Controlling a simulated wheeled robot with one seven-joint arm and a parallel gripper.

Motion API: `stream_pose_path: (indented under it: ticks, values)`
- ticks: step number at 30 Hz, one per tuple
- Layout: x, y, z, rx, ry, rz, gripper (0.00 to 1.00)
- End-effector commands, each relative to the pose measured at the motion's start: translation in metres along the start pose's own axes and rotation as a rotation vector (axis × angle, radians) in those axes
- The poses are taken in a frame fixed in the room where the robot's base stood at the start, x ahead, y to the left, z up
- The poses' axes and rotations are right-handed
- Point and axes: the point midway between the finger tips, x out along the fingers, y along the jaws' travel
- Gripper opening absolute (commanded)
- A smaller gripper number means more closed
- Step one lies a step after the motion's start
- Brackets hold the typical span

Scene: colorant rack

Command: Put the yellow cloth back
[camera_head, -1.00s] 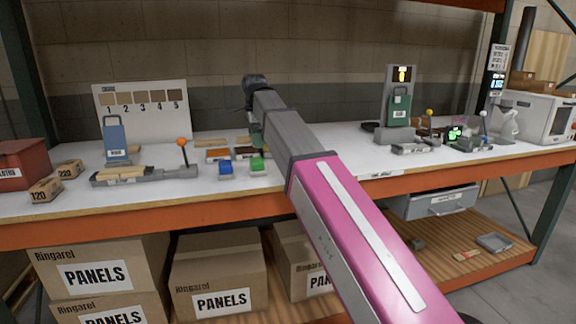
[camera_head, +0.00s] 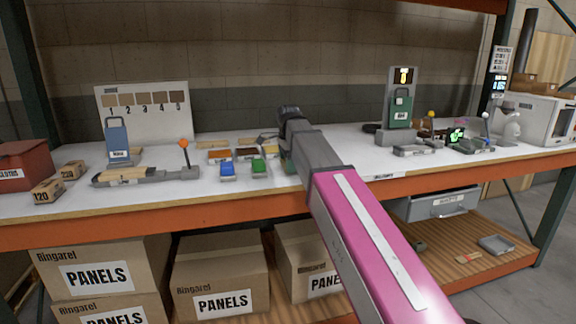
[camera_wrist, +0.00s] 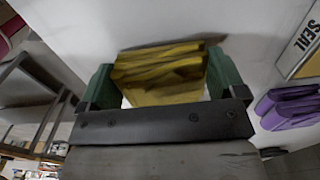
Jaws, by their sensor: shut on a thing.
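In the wrist view my gripper (camera_wrist: 168,82) is shut on the yellow cloth (camera_wrist: 165,76), a folded stack with its layers showing between the two green fingers. White surface shows around the cloth; whether it touches that surface I cannot tell. In the head view one green finger of my gripper (camera_head: 286,160) shows beside my arm, over the bench just right of the coloured pads; the held cloth is mostly hidden there. A yellow patch (camera_head: 271,150) shows left of the finger; I cannot tell whether it is the held cloth.
A blue pad (camera_head: 227,171) and a green pad (camera_head: 259,168) lie near the bench front. A red bin (camera_head: 24,165) stands far left.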

Motion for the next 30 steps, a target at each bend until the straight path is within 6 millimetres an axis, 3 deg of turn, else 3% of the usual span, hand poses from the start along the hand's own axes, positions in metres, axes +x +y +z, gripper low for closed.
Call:
stream_pose_path:
  ticks: [3,13,14,15,23,30]
  values:
    - [0.009,0.000,0.000,0.000,0.000,0.000,0.68]
    - [0.012,0.000,0.000,0.000,0.000,0.000,0.68]
    - [0.011,0.000,0.000,0.000,0.000,0.000,0.96]
    - [0.011,0.000,0.000,0.000,0.000,0.000,1.00]
    - [0.009,0.000,0.000,0.000,0.000,-0.001,1.00]
    - [-0.017,-0.001,0.000,0.000,0.000,-0.002,1.00]
